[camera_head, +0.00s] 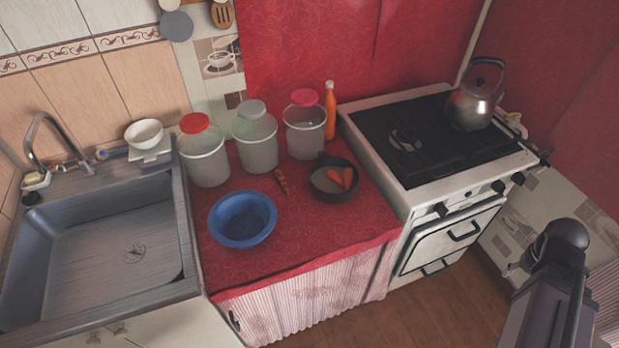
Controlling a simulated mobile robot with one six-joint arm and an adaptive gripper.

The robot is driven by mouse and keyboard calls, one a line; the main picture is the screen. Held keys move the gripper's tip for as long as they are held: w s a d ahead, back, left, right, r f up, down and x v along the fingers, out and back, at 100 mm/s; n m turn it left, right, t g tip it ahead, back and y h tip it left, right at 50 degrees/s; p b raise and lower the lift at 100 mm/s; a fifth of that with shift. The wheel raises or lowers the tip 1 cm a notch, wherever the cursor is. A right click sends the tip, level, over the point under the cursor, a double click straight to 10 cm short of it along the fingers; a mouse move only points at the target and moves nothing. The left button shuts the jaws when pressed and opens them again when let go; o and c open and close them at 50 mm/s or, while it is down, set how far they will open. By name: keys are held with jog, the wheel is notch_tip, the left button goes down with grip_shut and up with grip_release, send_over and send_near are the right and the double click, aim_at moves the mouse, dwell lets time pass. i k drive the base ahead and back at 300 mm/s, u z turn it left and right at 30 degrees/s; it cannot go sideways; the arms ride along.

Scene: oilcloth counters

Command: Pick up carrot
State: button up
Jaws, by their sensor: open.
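A thin, brownish-orange carrot (282,181) lies on the red oilcloth counter, between the jars and the dark pan. More orange pieces (342,178), which look like carrot, lie in the small dark pan (322,192) to its right. My gripper (513,269) shows only as a small part sticking out to the left of the arm. It is open, and far to the right of the counter. Most of it is hidden behind the arm.
A blue bowl (242,219) stands at the front left of the counter (300,235). Lidded jars (256,139) and an orange bottle (330,112) stand behind. The stove (400,135) with a kettle (474,100) is right, the sink (90,245) left. The front-right counter is clear.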

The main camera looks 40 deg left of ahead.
aim_at(279, 174)
jog(key=z, duration=1.25)
jog(key=k, duration=0.75)
jog(key=z, duration=1)
jog(key=k, duration=0.2)
jog(key=u, duration=2.8)
